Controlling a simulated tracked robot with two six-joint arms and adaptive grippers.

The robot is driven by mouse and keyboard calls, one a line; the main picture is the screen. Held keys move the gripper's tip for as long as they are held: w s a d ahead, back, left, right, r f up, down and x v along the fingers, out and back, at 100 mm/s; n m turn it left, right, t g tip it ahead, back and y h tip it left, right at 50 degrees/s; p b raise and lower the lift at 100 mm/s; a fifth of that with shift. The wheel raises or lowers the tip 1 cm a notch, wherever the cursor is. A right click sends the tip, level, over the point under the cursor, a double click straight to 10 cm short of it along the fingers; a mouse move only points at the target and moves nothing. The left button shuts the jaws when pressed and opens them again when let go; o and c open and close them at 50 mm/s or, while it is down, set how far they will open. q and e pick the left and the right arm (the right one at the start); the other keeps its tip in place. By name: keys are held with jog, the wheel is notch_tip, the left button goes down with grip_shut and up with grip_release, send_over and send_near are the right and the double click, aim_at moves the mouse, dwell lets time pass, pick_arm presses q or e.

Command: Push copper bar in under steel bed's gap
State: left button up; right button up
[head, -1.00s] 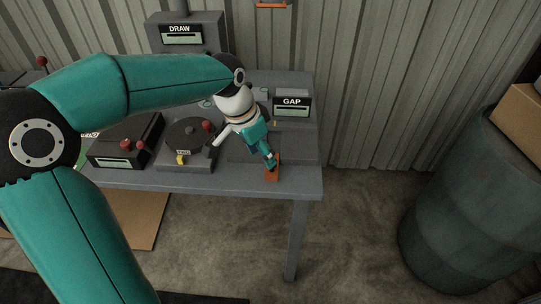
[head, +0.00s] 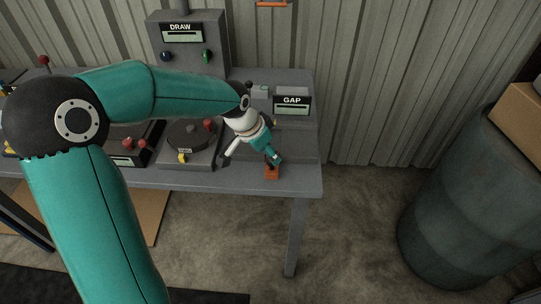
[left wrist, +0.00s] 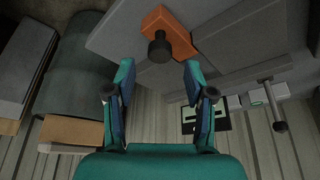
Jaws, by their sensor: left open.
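The copper bar (head: 272,172) is an orange block near the front right of the grey bench, partly covered by my left gripper in the head view. In the left wrist view the copper bar (left wrist: 180,38) carries a black knob that stands up from it. My left gripper (head: 275,158) is above the bar. In the left wrist view its fingers (left wrist: 158,75) are apart, with the knob just beyond and between their tips, and nothing is gripped. The steel bed (head: 290,140) is behind the bar, below the GAP display (head: 292,104); its opening is hidden. My right gripper is out of view.
A turntable unit with a red knob (head: 188,140) stands left of the gripper. The DRAW box (head: 186,45) is at the back. The bench's front edge is close to the bar. A dark barrel (head: 460,205) stands on the floor at right.

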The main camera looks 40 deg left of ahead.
pick_arm(q)
jog(key=shift+x, duration=1.95)
grip_shut()
